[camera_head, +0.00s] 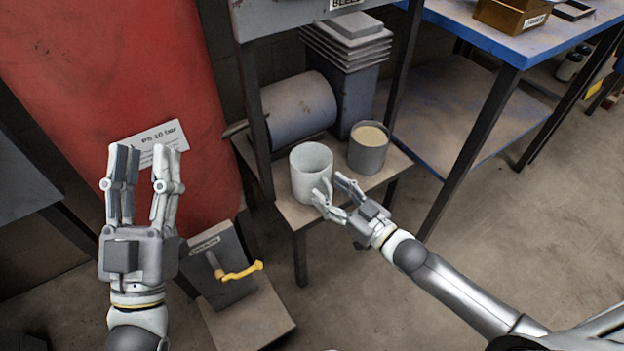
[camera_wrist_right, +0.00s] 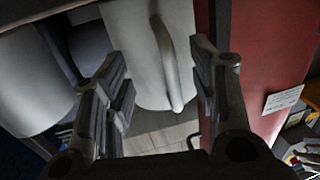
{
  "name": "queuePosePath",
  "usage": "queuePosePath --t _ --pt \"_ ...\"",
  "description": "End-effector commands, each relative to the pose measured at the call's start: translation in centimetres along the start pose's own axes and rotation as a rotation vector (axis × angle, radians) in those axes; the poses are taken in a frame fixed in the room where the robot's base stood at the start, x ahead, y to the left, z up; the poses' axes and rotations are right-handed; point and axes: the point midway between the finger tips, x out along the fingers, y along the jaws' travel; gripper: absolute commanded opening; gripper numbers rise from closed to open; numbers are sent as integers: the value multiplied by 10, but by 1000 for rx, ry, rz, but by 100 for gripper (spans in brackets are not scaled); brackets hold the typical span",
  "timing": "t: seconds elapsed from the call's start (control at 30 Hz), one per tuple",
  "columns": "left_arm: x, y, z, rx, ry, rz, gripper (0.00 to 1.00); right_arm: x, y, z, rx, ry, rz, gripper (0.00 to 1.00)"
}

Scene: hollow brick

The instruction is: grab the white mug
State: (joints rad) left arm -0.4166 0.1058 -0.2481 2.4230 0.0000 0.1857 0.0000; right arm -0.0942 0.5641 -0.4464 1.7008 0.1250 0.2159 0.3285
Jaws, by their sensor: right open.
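The white mug (camera_head: 310,174) stands upright near the front edge of a small wooden shelf. My right gripper (camera_head: 331,186) is open at the mug's near right side, and its fingers overlap the mug's lower edge in the head view. In the right wrist view the mug (camera_wrist_right: 136,30) fills the upper middle, with its handle (camera_wrist_right: 169,62) between the two open fingers (camera_wrist_right: 160,72). I cannot tell whether a finger touches the handle. My left gripper (camera_head: 146,158) is open and empty at the left, pointing up, away from the mug.
A grey can (camera_head: 368,148) with beige contents stands just right of the mug. A grey motor-like cylinder (camera_head: 299,108) lies behind. Table legs flank the shelf (camera_head: 297,213). A red panel (camera_head: 110,75) is at left. A grey box with a yellow crank (camera_head: 240,271) sits below.

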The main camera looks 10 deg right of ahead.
Motion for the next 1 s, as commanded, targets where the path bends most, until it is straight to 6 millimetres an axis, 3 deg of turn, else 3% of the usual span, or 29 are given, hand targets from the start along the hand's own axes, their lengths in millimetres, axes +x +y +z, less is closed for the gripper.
queuePosePath --t 0.1,0.5,1.0 --pt "0 0 0 0 -1 0 40 0 0 0 1 0 0 51" --pt "0 0 1 0 -3 0 40 0 0 0 1 0 0 0" --pt "0 0 1 0 -6 0 40 0 0 -2 0 1 0 0"
